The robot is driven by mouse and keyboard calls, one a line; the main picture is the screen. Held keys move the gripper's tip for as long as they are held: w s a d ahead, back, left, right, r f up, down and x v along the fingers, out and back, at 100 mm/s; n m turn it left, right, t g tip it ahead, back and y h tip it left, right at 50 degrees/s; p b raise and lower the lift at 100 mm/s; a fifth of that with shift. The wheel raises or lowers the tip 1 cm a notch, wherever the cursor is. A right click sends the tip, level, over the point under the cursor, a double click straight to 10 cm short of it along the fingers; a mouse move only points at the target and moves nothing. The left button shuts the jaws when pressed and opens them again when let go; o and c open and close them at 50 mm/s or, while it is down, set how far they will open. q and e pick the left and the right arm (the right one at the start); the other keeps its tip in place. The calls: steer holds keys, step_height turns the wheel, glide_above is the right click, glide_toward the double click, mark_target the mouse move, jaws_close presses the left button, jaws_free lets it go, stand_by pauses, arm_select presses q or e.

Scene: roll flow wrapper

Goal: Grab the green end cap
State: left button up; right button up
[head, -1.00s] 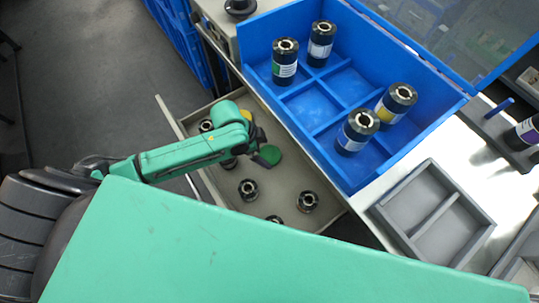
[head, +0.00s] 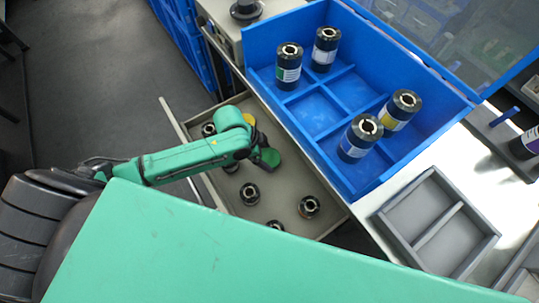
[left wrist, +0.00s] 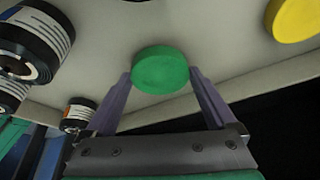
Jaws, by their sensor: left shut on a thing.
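The green end cap (head: 270,158) is a small round disc over the grey drawer, at the tip of my left arm in the head view. In the left wrist view the green end cap (left wrist: 160,70) sits between the two fingertips. My left gripper (head: 264,157) is shut on it, with a finger at each side of its rim; the gripper also shows in the left wrist view (left wrist: 160,82). Whether the cap touches the drawer floor I cannot tell. My right gripper is in neither view.
A yellow cap (left wrist: 293,18) lies apart from the green one. Several black rolls, one of them here (head: 249,194), stand in the open grey drawer (head: 228,204). A blue divided bin (head: 316,112) with black rolls and a grey tray (head: 437,226) are to the right.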

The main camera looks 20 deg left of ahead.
arm_select(q)
steer(key=a, duration=0.1)
steer(key=s+a, duration=0.1)
steer(key=a, duration=0.1)
steer(key=shift+s+a, duration=0.15)
steer(key=shift+s, duration=0.05)
step_height(320, 180, up, 14)
steer(key=p, duration=0.3)
steer(key=shift+d, duration=0.25)
